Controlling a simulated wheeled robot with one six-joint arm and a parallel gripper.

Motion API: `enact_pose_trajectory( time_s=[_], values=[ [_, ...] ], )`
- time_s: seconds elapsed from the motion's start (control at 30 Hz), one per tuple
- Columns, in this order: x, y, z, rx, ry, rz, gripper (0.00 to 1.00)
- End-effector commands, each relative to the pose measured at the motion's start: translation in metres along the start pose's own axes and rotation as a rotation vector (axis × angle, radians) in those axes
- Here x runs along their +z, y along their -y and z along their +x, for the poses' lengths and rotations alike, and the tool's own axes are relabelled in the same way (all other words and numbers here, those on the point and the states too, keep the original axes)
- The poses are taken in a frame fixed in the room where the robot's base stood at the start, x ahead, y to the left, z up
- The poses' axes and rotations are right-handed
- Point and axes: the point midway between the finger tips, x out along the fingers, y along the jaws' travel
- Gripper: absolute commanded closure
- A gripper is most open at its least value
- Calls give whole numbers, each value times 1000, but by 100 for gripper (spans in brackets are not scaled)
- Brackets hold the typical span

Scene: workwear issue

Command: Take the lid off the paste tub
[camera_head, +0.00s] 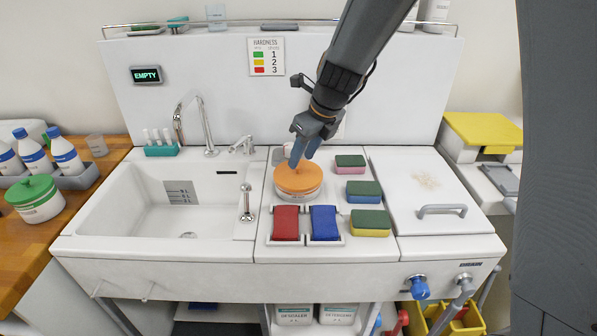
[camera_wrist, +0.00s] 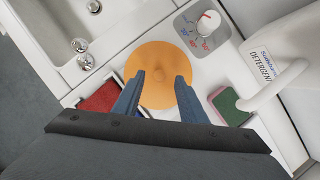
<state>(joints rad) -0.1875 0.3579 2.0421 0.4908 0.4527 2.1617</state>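A round tub (camera_head: 299,194) with an orange lid (camera_head: 297,178) stands on the white counter right of the sink. My gripper (camera_head: 296,162) is pointed down at the lid from above. Whether the fingertips touch the lid cannot be told. Another tub with a green lid (camera_head: 34,190) stands on the wooden worktop at the left.
Red (camera_head: 286,223) and blue (camera_head: 324,223) pads lie in front of the tub. Several sponges (camera_head: 363,191) lie to its right. A sink (camera_head: 170,205) with taps is at left. A handled white cover (camera_head: 430,190) is at right. The detergent bottle (camera_wrist: 265,68) shows in the wrist view.

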Motion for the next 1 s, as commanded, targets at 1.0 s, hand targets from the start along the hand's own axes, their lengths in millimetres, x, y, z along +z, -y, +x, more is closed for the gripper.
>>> enact_pose_trajectory(
  time_s=[1.0],
  values=[
    [-3,0,31,-2,0,3,100]
  ],
)
